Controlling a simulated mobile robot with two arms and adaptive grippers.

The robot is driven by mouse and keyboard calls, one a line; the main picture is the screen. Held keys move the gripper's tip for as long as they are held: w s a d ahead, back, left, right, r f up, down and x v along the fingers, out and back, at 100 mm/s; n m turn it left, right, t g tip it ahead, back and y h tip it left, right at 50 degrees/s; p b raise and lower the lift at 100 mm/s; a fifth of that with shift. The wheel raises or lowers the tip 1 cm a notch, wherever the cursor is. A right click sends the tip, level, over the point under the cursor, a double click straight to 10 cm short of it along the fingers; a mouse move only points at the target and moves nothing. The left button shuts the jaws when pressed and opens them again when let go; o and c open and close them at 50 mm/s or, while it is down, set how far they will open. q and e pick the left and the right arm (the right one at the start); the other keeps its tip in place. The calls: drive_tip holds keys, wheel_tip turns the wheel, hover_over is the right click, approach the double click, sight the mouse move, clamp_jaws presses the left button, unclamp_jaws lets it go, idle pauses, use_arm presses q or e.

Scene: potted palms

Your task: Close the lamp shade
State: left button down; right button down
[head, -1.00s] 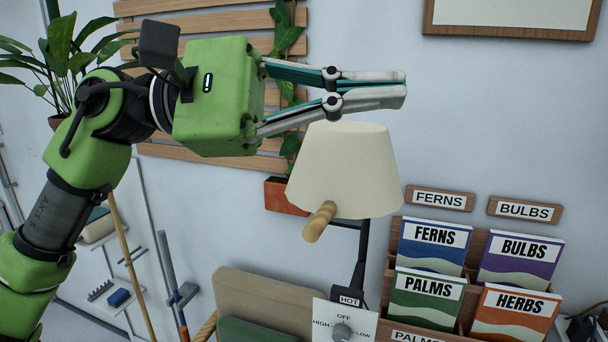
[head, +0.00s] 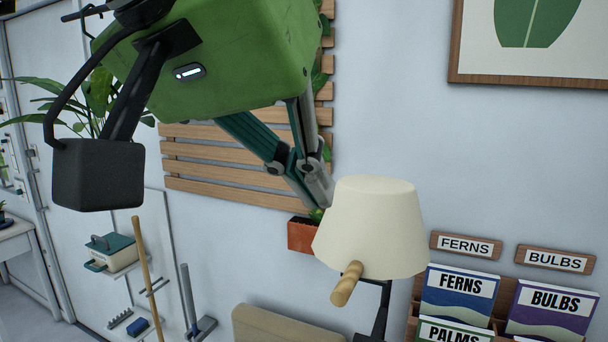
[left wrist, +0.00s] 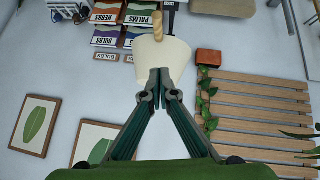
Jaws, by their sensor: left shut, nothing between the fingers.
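The cream lamp shade (head: 371,232) hangs at the centre right in the head view, with a wooden handle (head: 346,284) sticking out from its lower front. My left gripper (head: 322,196) is shut and empty. It points down, its tips close to the upper left edge of the shade; I cannot tell whether they touch. The left wrist view shows the shade (left wrist: 176,58) upside down beyond the shut fingertips, with the handle (left wrist: 158,22) further off. The fingers hide part of the shade there. My right gripper is not in view.
A slatted wooden trellis (head: 220,170) with a vine is on the wall behind my gripper. A terracotta pot (head: 301,236) hangs left of the shade. Seed packets (head: 458,293) stand in a rack to the lower right. The wall right of the shade's top is clear.

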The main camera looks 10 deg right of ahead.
use_arm(q)
drive_tip(key=p, duration=0.2)
hover_over(343, 279)
drive_tip(key=a, duration=0.1)
wheel_tip(343, 279, down, 4)
drive_tip(key=f, duration=0.2)
drive_tip(key=f+p, duration=0.1)
drive_tip(key=shift+w+d+f, duration=0.2)
drive_tip(key=shift+d+f, duration=0.1)
drive_tip(key=shift+d, duration=0.05)
drive_tip(key=shift+s+f, duration=0.15)
drive_tip(key=shift+f, duration=0.5)
wheel_tip(343, 279, down, 2)
drive_tip(key=b, duration=0.4)
drive_tip(key=shift+s+f+t+h+b, duration=0.1)
drive_tip(key=shift+f+t+h+b, duration=0.15)
drive_tip(key=shift+t+h+b, duration=0.15)
drive_tip(key=shift+a+f+b, duration=0.1)
drive_tip(key=shift+b, duration=0.3)
drive_tip(key=shift+s, duration=0.1)
